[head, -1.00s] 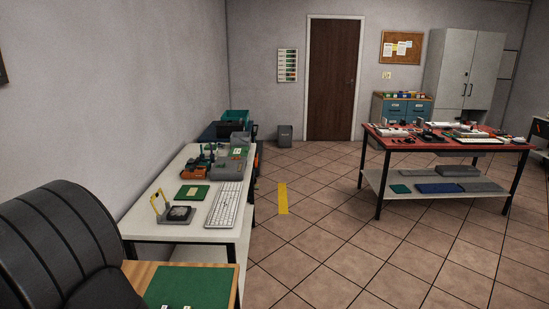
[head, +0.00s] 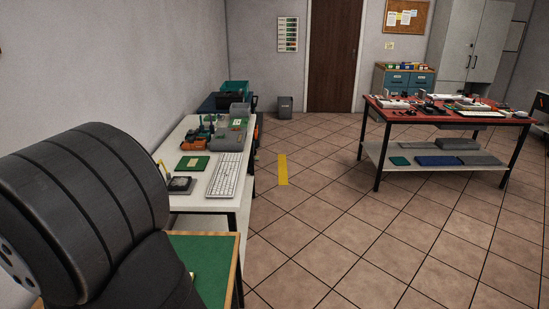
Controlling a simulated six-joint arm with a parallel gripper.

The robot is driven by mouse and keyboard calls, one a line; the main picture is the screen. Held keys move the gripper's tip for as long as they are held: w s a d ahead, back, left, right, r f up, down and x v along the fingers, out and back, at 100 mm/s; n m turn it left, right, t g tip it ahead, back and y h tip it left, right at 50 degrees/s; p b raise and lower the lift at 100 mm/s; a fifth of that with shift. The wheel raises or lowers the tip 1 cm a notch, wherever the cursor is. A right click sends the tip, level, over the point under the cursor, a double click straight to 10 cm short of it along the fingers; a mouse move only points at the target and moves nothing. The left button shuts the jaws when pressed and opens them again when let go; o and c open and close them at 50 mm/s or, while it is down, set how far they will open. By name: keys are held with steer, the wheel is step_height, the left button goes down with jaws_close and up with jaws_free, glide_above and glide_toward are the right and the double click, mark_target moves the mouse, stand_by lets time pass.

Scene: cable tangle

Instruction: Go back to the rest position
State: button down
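My gripper is outside the head view, so its state does not show. A large dark, ribbed part of my own arm (head: 85,215) fills the lower left of the head view. It covers much of a wood-edged table with a green mat (head: 212,262). No cable can be made out in this view.
Beyond the green mat, a white table (head: 217,205) holds a white keyboard (head: 226,174), a green board (head: 193,164) and other small items. A red-topped table (head: 450,115) with many items stands at the right. The tiled floor (head: 330,205) between them is clear, with a yellow strip (head: 282,170).

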steer(key=shift+r, duration=0.5)
steer(key=shift+f, duration=0.1)
steer(key=shift+f, duration=3.1)
